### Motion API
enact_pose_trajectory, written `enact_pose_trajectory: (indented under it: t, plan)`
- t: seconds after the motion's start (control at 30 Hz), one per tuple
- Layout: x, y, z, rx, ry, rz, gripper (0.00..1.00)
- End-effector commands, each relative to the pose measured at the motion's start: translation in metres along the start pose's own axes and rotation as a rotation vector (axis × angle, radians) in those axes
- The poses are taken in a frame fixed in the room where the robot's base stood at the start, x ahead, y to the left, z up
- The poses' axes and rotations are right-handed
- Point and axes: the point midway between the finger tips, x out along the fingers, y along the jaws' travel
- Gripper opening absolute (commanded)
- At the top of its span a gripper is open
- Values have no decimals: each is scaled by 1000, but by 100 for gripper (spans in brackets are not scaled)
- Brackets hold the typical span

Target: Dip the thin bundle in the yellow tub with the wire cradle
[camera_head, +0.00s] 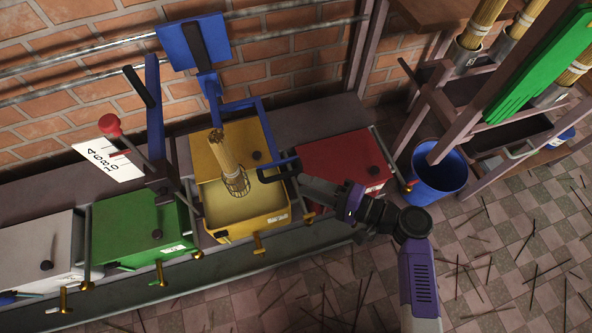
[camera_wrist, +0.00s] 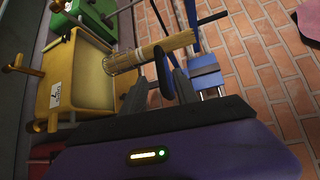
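The yellow tub (camera_head: 215,215) stands on the bench between the green and red tubs; it also shows in the wrist view (camera_wrist: 85,75). The thin bundle (camera_head: 222,150) of sticks leans tilted, its lower end in the wire cradle (camera_head: 237,184) at the tub's opening. I cannot tell whether that end touches the contents. The bundle (camera_wrist: 165,47) and cradle (camera_wrist: 122,62) also show in the wrist view. A blue bent lever (camera_head: 262,112) ends in a dark handle (camera_wrist: 163,72). My gripper (camera_head: 300,180) is open, its fingers (camera_wrist: 160,80) on either side of that handle with gaps visible.
A green tub (camera_head: 135,225), a white tub (camera_head: 40,240) and a red tub (camera_head: 335,165) share the bench. A red-knobbed lever (camera_head: 110,125) stands left. A blue bucket (camera_head: 440,180) and a rack (camera_head: 440,110) with bundles are at right. Loose sticks litter the floor.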

Motion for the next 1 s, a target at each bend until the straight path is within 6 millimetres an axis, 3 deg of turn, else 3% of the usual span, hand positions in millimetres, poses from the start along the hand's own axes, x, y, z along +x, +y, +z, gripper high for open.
enact_pose_trajectory:
  t: [0.5, 0.9, 0.93, 1.0]
  plan:
    - [67, 0, 1, 0, -3, -1, 36]
    - [77, -1, 1, 0, -1, -1, 36]
    - [77, -1, 1, 0, -1, -1, 34]
    - [77, -1, 1, 0, -1, -1, 20]
